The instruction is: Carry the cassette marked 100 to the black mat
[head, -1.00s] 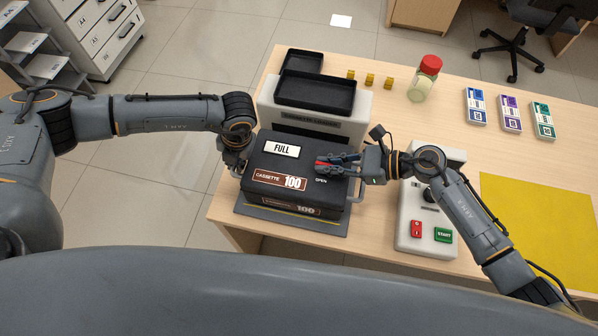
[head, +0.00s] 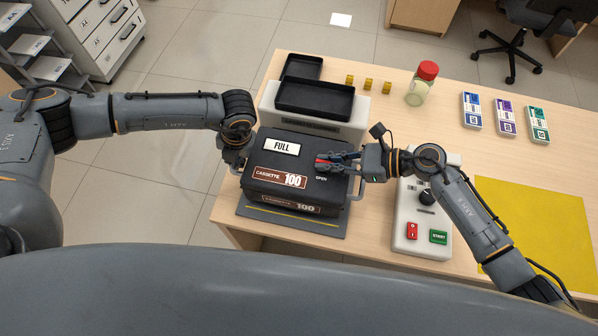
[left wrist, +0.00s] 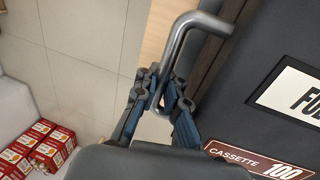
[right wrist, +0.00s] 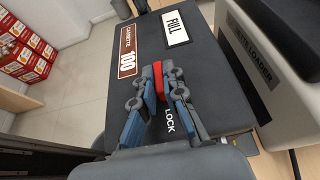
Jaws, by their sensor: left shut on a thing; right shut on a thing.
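The black cassette marked 100 (head: 265,192) has a FULL label and is over a dark grey mat (head: 327,231) with a yellow line; the gap below is hard to judge. My left gripper (left wrist: 160,95) is shut on the metal handle (left wrist: 185,45) at the cassette's left side; it also shows in the head view (head: 238,163). My right gripper (head: 330,162) is shut on a red latch (right wrist: 158,80) on the cassette's top, beside OPEN and LOCK lettering. A metal handle (head: 359,187) at the cassette's right side is free. I see no other dark mat for certain.
A pale cassette loader (head: 357,118) with black trays (head: 315,115) stands behind. A control box (head: 405,210) with red and START buttons is to the right, beside a yellow mat (head: 540,225).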

